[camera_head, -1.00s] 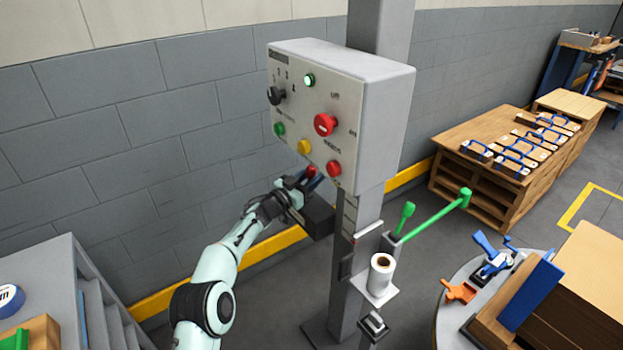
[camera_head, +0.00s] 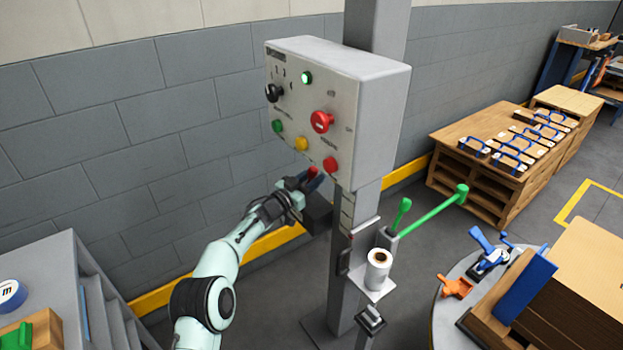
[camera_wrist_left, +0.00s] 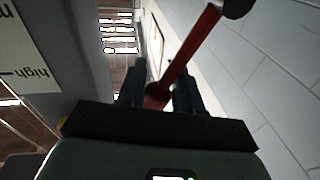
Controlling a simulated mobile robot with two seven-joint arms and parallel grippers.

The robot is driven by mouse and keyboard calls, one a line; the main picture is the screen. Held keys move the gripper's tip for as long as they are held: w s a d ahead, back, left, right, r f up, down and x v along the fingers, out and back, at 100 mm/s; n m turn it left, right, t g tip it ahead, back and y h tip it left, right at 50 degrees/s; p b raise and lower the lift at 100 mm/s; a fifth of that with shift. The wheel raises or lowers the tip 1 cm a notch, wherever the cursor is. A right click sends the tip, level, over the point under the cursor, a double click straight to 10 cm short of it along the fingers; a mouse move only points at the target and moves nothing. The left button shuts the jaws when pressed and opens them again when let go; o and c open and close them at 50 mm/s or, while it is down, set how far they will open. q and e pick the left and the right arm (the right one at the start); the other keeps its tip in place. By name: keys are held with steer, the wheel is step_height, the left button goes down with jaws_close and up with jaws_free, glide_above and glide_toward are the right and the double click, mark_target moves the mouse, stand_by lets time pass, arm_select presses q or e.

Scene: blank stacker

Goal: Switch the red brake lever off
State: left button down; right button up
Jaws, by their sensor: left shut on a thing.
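The red brake lever (camera_wrist_left: 184,58) shows in the left wrist view as a slim red bar with a dark round knob-like part (camera_wrist_left: 234,6) at its upper end. Its lower end lies between the two dark fingers of my left gripper (camera_wrist_left: 157,92), which is shut on it. In the head view the left gripper (camera_head: 308,181) is just below the grey control box (camera_head: 372,85), left of the post. Only a small red bit of the lever (camera_head: 313,172) shows there; the fingers hide the rest. My right gripper is not in view.
A dark block (camera_head: 318,214) sits beside the gripper, near the post. The control box carries several buttons, including a large red one (camera_head: 322,121). Green levers (camera_head: 432,213) and a paper roll (camera_head: 378,264) are on the post's right. A grey brick wall (camera_head: 130,130) is behind.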

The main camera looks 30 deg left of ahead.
arm_select(q)
steer(key=c, duration=1)
jaws_free()
steer(key=shift+d+f, duration=0.2)
steer(key=shift+d, duration=0.15)
steer(key=shift+o, duration=0.8)
steer(key=shift+r, duration=0.1)
steer(key=shift+a, duration=0.1)
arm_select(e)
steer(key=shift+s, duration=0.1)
arm_select(q)
steer(key=shift+s, duration=0.1)
steer(key=shift+s+a, duration=0.15)
steer(key=shift+s, duration=0.25)
steer(key=p+v, duration=0.2)
steer(key=v, duration=1)
steer(key=shift+s, duration=0.25)
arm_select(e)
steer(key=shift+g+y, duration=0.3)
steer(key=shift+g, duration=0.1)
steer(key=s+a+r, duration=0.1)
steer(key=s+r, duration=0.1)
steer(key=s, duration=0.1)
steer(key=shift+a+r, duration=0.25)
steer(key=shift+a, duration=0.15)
